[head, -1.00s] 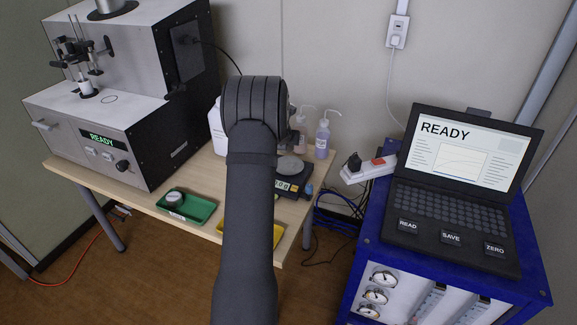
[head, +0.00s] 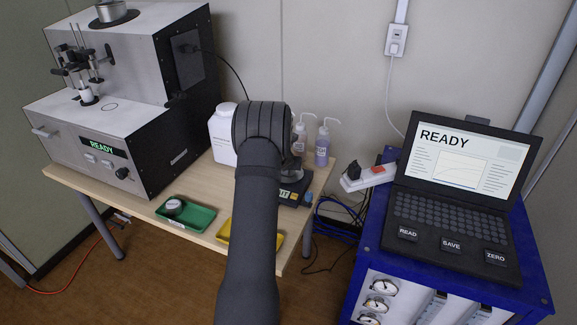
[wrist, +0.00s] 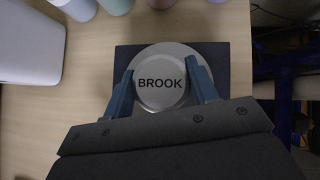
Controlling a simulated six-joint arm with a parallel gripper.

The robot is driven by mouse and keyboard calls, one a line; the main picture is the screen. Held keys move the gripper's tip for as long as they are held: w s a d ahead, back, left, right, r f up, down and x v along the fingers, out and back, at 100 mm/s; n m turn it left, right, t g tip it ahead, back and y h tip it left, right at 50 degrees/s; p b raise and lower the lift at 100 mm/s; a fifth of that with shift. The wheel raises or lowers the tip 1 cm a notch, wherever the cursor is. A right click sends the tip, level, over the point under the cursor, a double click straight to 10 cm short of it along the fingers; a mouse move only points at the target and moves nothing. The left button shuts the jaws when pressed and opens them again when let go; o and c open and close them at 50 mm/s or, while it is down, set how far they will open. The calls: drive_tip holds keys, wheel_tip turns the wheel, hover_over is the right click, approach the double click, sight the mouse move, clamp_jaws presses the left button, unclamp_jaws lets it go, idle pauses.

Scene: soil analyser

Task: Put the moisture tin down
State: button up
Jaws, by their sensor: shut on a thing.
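The moisture tin (wrist: 160,98), a round silver tin with BROOK on its lid, is between the blue fingers of my gripper (wrist: 163,88) in the wrist view. The fingers are shut on its sides. It is over the dark square top of the balance (wrist: 215,55); I cannot tell whether it touches. In the head view the balance (head: 292,192) is partly behind my arm, with a bit of silver showing above it.
A green tray (head: 200,221) with another tin (head: 174,206) is at the bench front, beside a partly hidden yellow tray (head: 224,231). A white jug (head: 222,135) and wash bottles (head: 322,147) stand behind. The analyser (head: 100,150) is left, the laptop (head: 455,180) right.

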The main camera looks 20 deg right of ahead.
drive_tip(key=shift+f, duration=0.2)
drive_tip(key=o, duration=1)
drive_tip(key=shift+r, duration=0.1)
drive_tip(key=shift+r, duration=0.15)
drive_tip(key=v, duration=1.2)
